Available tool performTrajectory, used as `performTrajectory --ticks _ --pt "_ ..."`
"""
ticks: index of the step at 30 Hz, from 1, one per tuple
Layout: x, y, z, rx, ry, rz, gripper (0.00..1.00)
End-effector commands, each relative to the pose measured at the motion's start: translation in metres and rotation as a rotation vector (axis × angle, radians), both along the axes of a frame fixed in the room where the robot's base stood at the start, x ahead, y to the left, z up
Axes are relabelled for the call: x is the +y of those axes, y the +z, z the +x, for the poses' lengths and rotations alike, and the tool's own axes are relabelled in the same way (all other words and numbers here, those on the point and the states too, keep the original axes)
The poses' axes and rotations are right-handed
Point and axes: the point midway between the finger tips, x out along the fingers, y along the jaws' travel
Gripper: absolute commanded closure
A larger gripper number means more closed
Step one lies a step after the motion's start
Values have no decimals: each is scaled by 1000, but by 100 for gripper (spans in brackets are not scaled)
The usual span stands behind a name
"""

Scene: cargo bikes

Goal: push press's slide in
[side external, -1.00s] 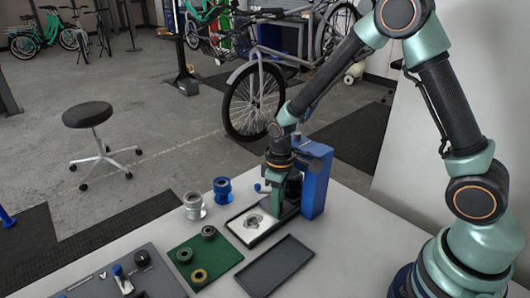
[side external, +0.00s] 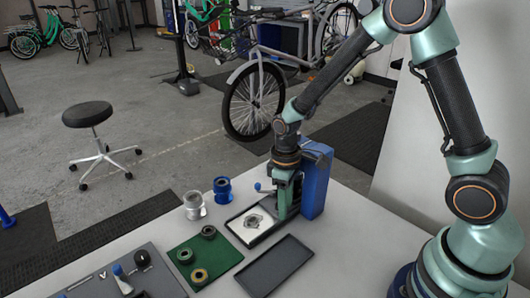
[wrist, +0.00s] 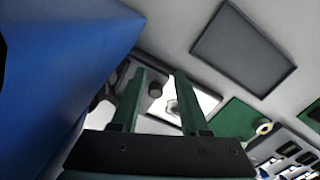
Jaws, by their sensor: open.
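The press (side external: 317,180) is a blue upright block at the back of the table. Its slide (side external: 248,222) is a white plate in a dark frame, sticking out to the left of the press with a grey metal piece (side external: 254,221) on it. My gripper (side external: 284,208) points down beside the press, at the slide's press-side end. In the wrist view its two green fingers (wrist: 166,75) are apart with nothing clearly between them. The slide (wrist: 206,101) shows past the right finger, partly hidden by it. I cannot tell whether a finger touches the slide.
An empty dark tray (side external: 273,266) lies in front of the slide. A green mat (side external: 215,272) with several rings is to its left. A blue spool (side external: 222,190) and a clear spool (side external: 194,206) stand behind the mat. A grey panel (side external: 150,282) sits at the front left.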

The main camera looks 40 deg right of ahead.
Motion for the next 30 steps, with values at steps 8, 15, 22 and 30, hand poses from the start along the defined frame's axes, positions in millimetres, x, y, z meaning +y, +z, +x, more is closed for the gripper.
performTrajectory --ticks 8,15,22,30 --pt "-47 36 22 -61 86 5 55" --pt "-39 42 23 -64 85 6 55" --pt "-20 51 23 -61 81 6 55" --pt "3 62 22 -58 81 7 55"
